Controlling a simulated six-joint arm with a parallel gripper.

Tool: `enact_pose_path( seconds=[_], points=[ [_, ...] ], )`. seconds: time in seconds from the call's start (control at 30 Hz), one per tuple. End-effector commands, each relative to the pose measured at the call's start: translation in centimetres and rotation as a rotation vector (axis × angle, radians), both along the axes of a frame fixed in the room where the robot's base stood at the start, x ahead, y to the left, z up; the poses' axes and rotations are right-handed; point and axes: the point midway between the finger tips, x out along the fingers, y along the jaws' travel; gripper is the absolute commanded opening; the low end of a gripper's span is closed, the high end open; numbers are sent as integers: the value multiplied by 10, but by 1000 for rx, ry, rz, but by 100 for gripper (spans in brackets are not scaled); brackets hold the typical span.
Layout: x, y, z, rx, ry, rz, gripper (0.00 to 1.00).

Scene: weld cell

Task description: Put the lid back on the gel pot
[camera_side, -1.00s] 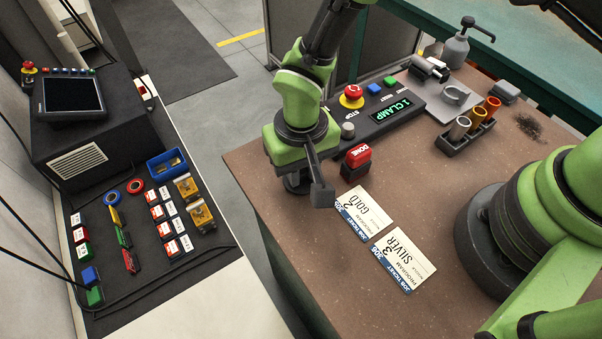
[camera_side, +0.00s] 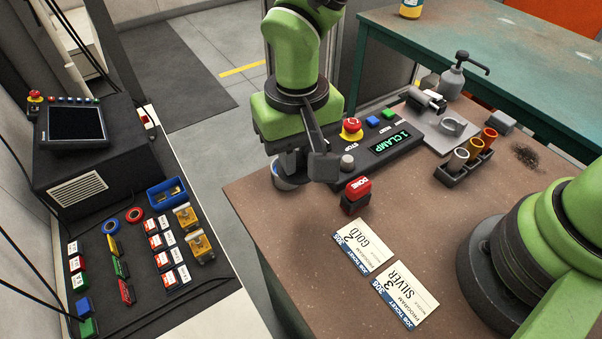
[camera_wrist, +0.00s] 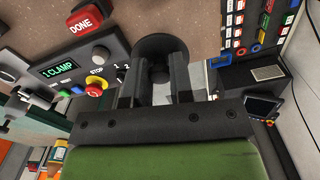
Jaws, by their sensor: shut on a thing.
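My gripper (camera_side: 303,164) is at the far left corner of the brown bench, and in the wrist view its two dark fingers (camera_wrist: 158,72) are shut on the knob of a dark round lid (camera_wrist: 162,43). The gel pot (camera_side: 286,183) shows only as a small white and blue part directly below the gripper in the side view. The lid is over the pot, and the fingers hide much of both. I cannot tell whether the lid is seated or slightly above the rim. The pot does not show in the wrist view.
The control box (camera_side: 385,140) with a red stop button (camera_side: 351,127) is close beside my gripper. A red DONE stamp (camera_side: 357,190) and two job tickets (camera_side: 405,292) lie nearer. A rack of cups (camera_side: 465,165) stands right. The bench middle is mostly clear.

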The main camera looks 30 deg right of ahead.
Motion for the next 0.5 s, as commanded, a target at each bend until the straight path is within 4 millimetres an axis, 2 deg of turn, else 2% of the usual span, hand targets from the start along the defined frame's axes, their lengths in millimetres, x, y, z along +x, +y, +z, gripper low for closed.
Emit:
enact_pose_path(
  seconds=[0.1, 0.23, 0.37, 0.5],
  points=[
    [25, -5, 4, 2, -2, -6, 0],
    [49, -13, 5, 3, -2, -5, 0],
    [62, -18, 6, 4, -1, -5, 0],
    [65, -19, 1, 4, 0, -1, 0]
  ],
)
